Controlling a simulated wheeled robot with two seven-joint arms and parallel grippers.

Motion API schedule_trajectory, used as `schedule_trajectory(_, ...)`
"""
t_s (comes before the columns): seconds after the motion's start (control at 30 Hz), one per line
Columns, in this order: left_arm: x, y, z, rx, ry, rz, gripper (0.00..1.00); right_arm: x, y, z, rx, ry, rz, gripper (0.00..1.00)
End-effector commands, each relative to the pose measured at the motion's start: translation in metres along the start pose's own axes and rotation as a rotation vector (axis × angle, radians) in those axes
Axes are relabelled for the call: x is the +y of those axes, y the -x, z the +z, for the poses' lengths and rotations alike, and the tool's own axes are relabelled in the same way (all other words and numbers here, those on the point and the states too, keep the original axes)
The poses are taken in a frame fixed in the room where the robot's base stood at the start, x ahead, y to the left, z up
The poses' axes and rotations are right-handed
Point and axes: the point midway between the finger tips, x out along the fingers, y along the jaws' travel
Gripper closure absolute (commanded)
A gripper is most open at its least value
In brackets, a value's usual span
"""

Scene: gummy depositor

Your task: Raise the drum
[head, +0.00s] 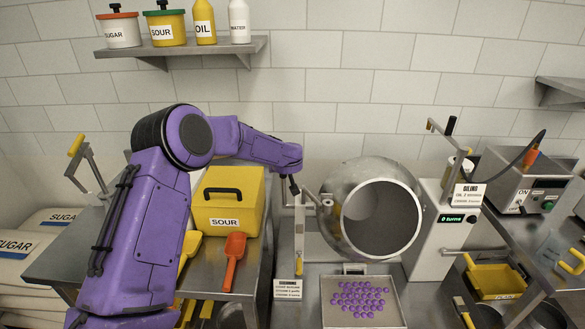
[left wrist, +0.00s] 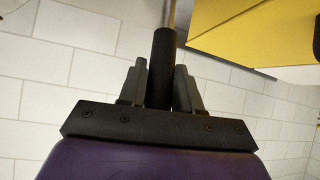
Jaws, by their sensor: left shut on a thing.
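The drum (head: 345,227) is a round metal vessel. Its wide dark mouth faces forward and tilts down over a tray (head: 400,315) of purple gummies (head: 360,300). A metal lever (head: 311,196) runs from the drum's left side. My left gripper (head: 293,184) is at the lever's left end. In the left wrist view my left gripper (left wrist: 160,92) is shut on a black cylindrical handle (left wrist: 163,52), with a finger on each side. In the head view the grip is too small to make out. My right gripper is not in view.
A yellow SOUR box (head: 225,215) and an orange scoop (head: 234,262) lie left of the drum, near my left arm. A control box (head: 448,225) reading 0 turns stands right of the drum. A shelf (head: 180,48) with containers hangs above.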

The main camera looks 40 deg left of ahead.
Motion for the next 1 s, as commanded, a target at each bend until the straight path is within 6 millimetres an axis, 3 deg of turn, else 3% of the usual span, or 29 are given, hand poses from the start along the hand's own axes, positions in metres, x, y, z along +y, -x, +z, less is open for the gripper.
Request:
schedule_trajectory(0.43, -0.003, 0.0, -0.006, -0.001, 0.002, -0.002, 1.0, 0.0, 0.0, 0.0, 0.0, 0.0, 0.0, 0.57)
schedule_trajectory(0.47, -0.003, 0.0, -0.006, -0.001, 0.003, -0.002, 0.57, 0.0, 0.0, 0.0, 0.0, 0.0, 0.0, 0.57)
schedule_trajectory(0.5, -0.003, 0.0, -0.006, -0.001, 0.002, -0.002, 0.46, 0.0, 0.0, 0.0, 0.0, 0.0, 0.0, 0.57)
schedule_trajectory(0.83, -0.003, 0.003, -0.003, -0.005, 0.002, -0.002, 0.46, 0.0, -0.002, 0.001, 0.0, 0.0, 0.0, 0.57)
schedule_trajectory(1.0, -0.002, 0.034, -0.003, -0.003, 0.003, 0.002, 0.46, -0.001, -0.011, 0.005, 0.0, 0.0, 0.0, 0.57)
